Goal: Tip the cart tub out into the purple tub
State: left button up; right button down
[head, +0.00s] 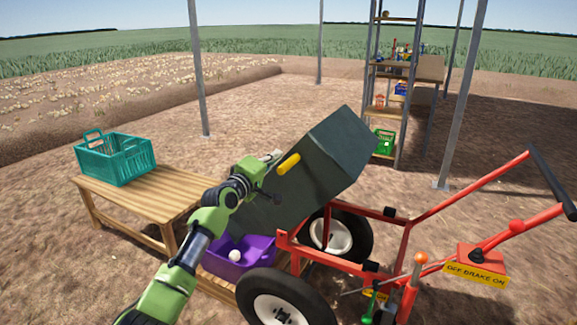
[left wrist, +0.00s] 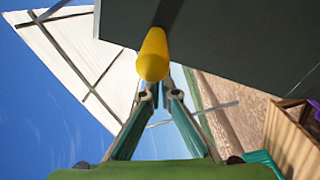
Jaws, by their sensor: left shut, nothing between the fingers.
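The dark grey cart tub (head: 325,165) is tipped steeply on the red cart, its left end low above the purple tub (head: 262,243). A white onion (head: 234,255) shows in the purple tub; the rest of its inside is partly hidden. A yellow handle (head: 289,163) sticks out from the cart tub's side. My right gripper is out of view.
A wooden bench (head: 150,200) with a teal crate (head: 115,160) stands at the left. The red cart frame (head: 372,262) has large wheels, an orange-knobbed lever (head: 421,258) and a brake sign (head: 475,278). Metal posts and a shelf (head: 385,110) stand behind.

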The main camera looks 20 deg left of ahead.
pick_arm(q)
jog(key=o, duration=0.6)
jog(key=shift+a+f, duration=0.35)
jog(key=shift+f, duration=0.1)
jog(key=shift+o, duration=0.2)
jog(key=shift+s+d, duration=0.1)
jog(key=shift+d, duration=0.45)
jog(key=shift+s, duration=0.1)
jog(key=s+a, duration=0.2)
jog(key=s, duration=0.9)
jog(key=shift+s+a, duration=0.25)
jog(key=shift+a, duration=0.05)
jog(key=shift+r, duration=0.1)
